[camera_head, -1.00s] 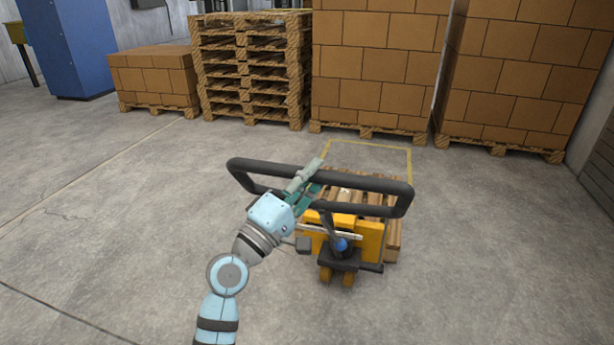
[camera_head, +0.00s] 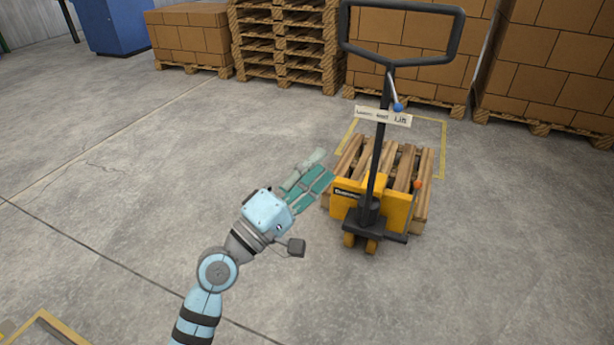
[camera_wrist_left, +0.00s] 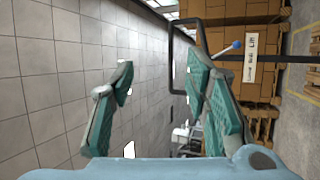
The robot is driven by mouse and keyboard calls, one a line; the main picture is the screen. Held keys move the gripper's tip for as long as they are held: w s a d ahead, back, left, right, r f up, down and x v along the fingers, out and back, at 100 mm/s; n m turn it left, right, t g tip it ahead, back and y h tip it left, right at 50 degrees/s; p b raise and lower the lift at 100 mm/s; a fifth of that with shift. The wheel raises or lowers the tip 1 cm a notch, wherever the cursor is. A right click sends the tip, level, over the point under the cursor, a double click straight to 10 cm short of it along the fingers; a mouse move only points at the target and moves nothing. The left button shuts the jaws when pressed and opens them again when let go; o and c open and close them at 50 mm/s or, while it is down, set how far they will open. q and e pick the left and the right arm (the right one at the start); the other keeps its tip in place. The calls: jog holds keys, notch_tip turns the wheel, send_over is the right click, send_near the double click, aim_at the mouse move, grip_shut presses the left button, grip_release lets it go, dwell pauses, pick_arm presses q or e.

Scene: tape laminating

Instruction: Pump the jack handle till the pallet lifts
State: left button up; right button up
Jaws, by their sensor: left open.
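The pallet jack (camera_head: 372,205) is yellow and black, with its forks at the wooden pallet (camera_head: 392,165). Its black handle (camera_head: 375,150) stands upright, with a looped grip at the top, a blue-tipped lever (camera_head: 397,106) and a white label plate. My left gripper (camera_head: 312,178) is open and empty, to the left of the handle and apart from it. In the left wrist view the open fingers (camera_wrist_left: 160,105) show, with the handle loop (camera_wrist_left: 180,55) beyond them and to the right. Whether the pallet is off the floor is hard to tell. My right gripper does not show.
Tall stacks of boxes on pallets (camera_head: 415,45) and a stack of empty pallets (camera_head: 285,45) stand along the back. A blue cabinet (camera_head: 108,25) is at the far left. Yellow floor lines (camera_head: 444,150) frame the pallet area. The floor around the jack is clear.

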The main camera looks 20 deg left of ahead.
pick_arm(q)
jog(key=shift+v, duration=1.55)
